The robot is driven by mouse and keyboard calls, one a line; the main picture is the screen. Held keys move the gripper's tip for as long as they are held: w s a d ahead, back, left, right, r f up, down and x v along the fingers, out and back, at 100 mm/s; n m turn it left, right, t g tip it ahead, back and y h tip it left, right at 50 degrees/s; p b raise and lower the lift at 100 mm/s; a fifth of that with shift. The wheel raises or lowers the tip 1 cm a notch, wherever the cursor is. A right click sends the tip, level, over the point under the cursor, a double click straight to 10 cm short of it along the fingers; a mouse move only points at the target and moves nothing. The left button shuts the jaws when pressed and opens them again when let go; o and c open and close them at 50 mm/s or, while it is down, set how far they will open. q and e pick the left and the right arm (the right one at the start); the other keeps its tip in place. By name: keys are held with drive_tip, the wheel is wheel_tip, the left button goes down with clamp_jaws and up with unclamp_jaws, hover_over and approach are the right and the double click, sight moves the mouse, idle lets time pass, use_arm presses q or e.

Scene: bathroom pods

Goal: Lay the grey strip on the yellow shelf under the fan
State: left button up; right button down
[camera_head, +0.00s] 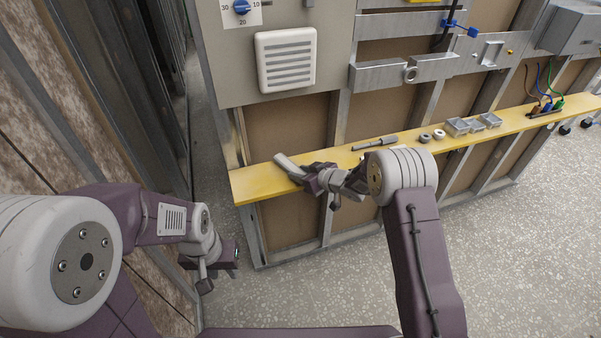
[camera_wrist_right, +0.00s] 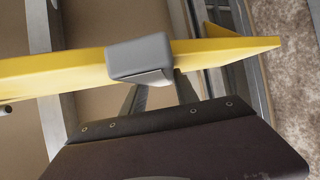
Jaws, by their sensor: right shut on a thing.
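The grey strip (camera_head: 286,164) is at the left part of the yellow shelf (camera_head: 250,184), below the white slatted fan (camera_head: 286,60). My right gripper (camera_head: 306,180) is at the shelf's front edge, shut on the strip's near end. In the right wrist view the strip shows as a grey block (camera_wrist_right: 140,58) across the yellow shelf (camera_wrist_right: 50,74), with my fingers (camera_wrist_right: 160,92) just below it. I cannot tell whether the strip rests fully on the shelf. My left gripper (camera_head: 222,262) hangs low at the left, away from the shelf; its jaw opening is unclear.
Further right on the shelf lie a grey rod-like tool (camera_head: 375,143), two small rings (camera_head: 432,136), several small trays (camera_head: 470,125) and coloured wires (camera_head: 547,103). Metal brackets (camera_head: 405,72) are on the wall above.

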drive_tip(key=shift+f, duration=0.15)
drive_tip(key=c, duration=0.9)
unclamp_jaws()
drive_tip(key=shift+o, duration=0.2)
drive_tip(key=v, duration=0.9)
drive_tip(key=shift+p, duration=0.4)
